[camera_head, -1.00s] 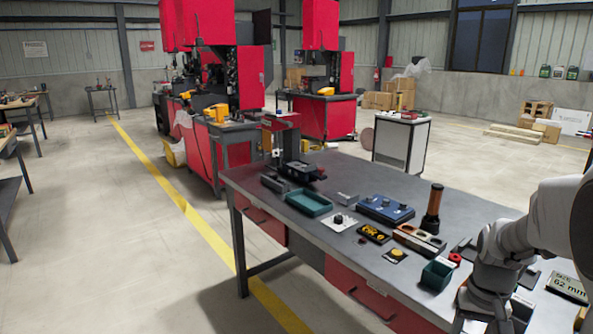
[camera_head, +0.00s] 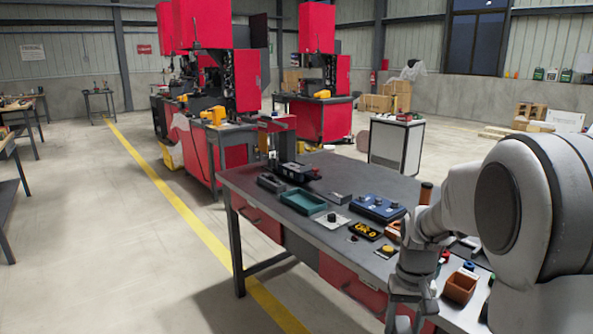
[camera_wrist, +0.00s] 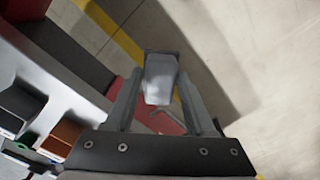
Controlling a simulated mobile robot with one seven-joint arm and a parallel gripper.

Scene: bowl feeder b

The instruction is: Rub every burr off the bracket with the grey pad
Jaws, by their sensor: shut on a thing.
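My gripper (camera_wrist: 160,95) is shut on a light grey block (camera_wrist: 160,80), which looks like the grey pad. It holds the block beyond the table's front edge, with the floor behind it in the wrist view. In the head view my gripper (camera_head: 405,318) hangs at the bottom edge, partly cut off, and the block cannot be made out there. A small grey metal piece (camera_head: 339,197) lies on the table. I cannot tell whether it is the bracket, and no burrs can be made out.
The workbench (camera_head: 320,172) carries a green tray (camera_head: 303,203), a blue box with knobs (camera_head: 377,208), a yellow-marked black plate (camera_head: 364,231) and an orange-brown bin (camera_head: 460,287). My arm hides much of the bench's right side.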

